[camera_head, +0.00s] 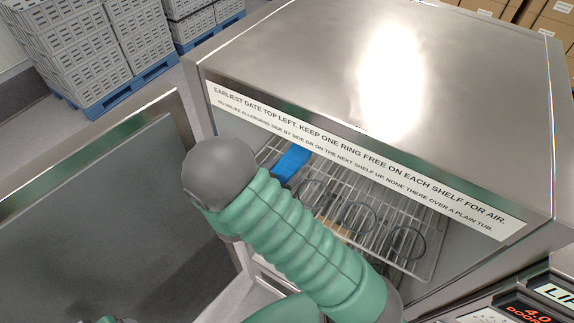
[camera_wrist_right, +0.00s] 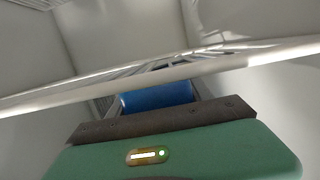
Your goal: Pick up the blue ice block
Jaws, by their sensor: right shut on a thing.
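The blue ice block (camera_head: 291,163) is at the top left of the wire shelf (camera_head: 405,250) inside the open steel cabinet. It also shows in the right wrist view (camera_wrist_right: 158,97), directly beyond the dark front edge of my right gripper (camera_wrist_right: 160,112). My right gripper is shut on the block; its fingertips are mostly hidden. In the head view my green right arm crosses the cabinet opening and covers the gripper. My left gripper is not in view.
The steel cabinet (camera_head: 330,60) has a label strip (camera_head: 360,160) above its opening. Several wire rings (camera_head: 358,218) sit on the shelf right of the block. An open door panel (camera_head: 100,200) stands at left. In the wrist view a pale bar (camera_wrist_right: 200,70) crosses close above the gripper.

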